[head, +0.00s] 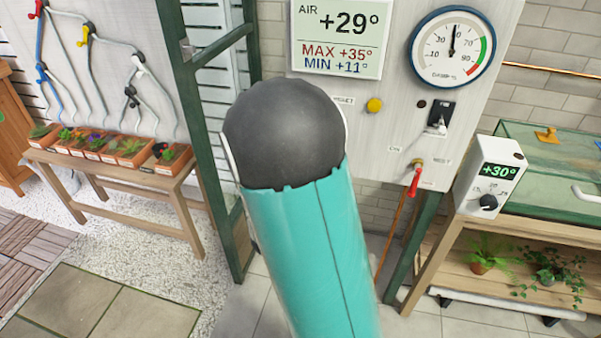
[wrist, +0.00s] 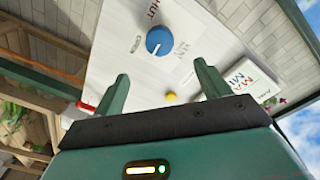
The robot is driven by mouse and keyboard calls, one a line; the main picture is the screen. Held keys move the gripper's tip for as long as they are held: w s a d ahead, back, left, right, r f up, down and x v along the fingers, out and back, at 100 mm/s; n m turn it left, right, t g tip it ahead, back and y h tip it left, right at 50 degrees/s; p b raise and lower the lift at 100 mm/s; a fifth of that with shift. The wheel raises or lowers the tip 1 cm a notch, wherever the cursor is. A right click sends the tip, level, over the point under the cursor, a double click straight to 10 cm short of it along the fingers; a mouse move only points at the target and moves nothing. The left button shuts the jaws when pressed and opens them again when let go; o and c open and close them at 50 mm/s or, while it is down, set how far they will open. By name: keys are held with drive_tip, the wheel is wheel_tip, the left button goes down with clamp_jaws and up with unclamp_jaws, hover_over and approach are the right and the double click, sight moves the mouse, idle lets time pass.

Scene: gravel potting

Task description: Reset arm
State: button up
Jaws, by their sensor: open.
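My gripper (wrist: 161,70) shows in the wrist view as two green fingers spread apart, with nothing between them. It points toward a pale control panel (wrist: 130,80), and a blue knob (wrist: 159,41) on the panel shows beyond the fingertips. A small yellow button (wrist: 171,97) shows in the gap between the fingers. The gripper looks apart from the panel. In the head view my teal arm fills the middle, and the gripper is hidden there. The same panel (head: 330,100) stands behind the arm, with a yellow button (head: 374,105) and a red-handled valve (head: 415,182).
The panel carries an air display (head: 338,35), a round dial (head: 452,48) and a black switch (head: 440,115). A box reading +30° (head: 490,175) stands on the right bench (head: 440,240). A wooden bench (head: 115,175) with potted plants stands left. Open gravel lies before it.

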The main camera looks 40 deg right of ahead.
drive_tip(key=w+a+r+n+t+y, duration=0.1)
drive_tip(key=a+r+n+y, duration=0.2)
drive_tip(key=a+n+y, duration=0.4)
drive_tip(key=w+a+r+n+t+y, duration=0.1)
drive_tip(key=w+a+r+n+y, duration=0.25)
drive_tip(key=a, duration=0.65)
drive_tip(key=s+a+r+n+g+y, duration=0.2)
drive_tip(key=s+n, duration=0.3)
drive_tip(key=s, duration=0.5)
drive_tip(key=s+a+r+n+g+y, duration=0.2)
drive_tip(key=s+a+n+g, duration=0.2)
drive_tip(key=s, duration=0.7)
drive_tip(key=shift+s+a+r+n, duration=0.25)
drive_tip(key=shift+a+n, duration=0.2)
drive_tip(key=shift+a, duration=0.15)
drive_tip(key=shift+y, duration=0.25)
drive_tip(key=c, duration=0.8)
drive_tip(key=shift+c, duration=0.4)
drive_tip(key=shift+d, duration=0.25)
